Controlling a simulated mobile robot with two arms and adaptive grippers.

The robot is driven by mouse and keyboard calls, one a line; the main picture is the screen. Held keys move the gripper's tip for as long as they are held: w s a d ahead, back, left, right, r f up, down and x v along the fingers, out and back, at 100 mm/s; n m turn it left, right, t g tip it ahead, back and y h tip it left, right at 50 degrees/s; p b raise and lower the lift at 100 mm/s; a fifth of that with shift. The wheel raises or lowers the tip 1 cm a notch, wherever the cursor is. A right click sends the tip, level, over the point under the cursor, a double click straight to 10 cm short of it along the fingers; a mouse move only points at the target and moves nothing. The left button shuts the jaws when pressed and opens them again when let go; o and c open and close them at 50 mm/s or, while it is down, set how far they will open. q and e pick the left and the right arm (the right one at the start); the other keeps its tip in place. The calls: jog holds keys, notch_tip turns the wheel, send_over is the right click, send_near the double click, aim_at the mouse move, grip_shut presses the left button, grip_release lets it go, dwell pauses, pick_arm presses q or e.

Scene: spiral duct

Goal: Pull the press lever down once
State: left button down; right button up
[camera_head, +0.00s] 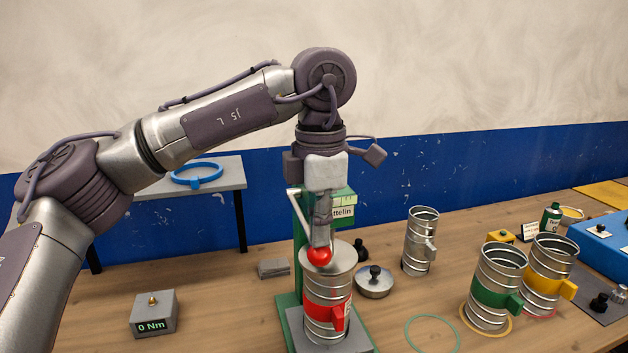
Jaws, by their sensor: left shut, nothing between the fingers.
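The green press (301,219) stands on the wooden table, with a green base and an upright column. A lever rod slants down at its left and a red ball knob (319,256) shows in front. A metal duct piece with a red band (327,303) stands on the press base under a flat metal disc (328,258). My left gripper (320,240) points straight down with its fingers shut and empty. Its fingertips are right at the red knob in the picture; whether they touch it I cannot tell. The gripper hides part of the column and lever. My right gripper is not in view.
A grey box reading 0 Nm (153,313) stands at the left. Duct pieces with green (493,287) and yellow (549,276) bands stand at the right, a plain one (420,241) behind. A round metal weight (374,282) lies beside the press.

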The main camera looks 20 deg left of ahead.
pick_arm(q)
jog(key=shift+f, duration=0.25)
jog(key=shift+f+b, duration=0.55)
jog(key=shift+f, duration=0.25)
jog(key=shift+f+b, duration=0.5)
jog(key=shift+f, duration=0.05)
jog(key=shift+w+a+r+p, duration=0.1)
jog(key=shift+r+p, duration=2.2)
jog(key=shift+r, duration=0.55)
jog(key=shift+r+p, duration=1)
jog(key=shift+r, duration=0.35)
notch_tip(320, 180, up, 8)
jog(key=w+a+p, duration=0.1)
jog(key=p, duration=0.6)
jog(key=shift+w, duration=0.2)
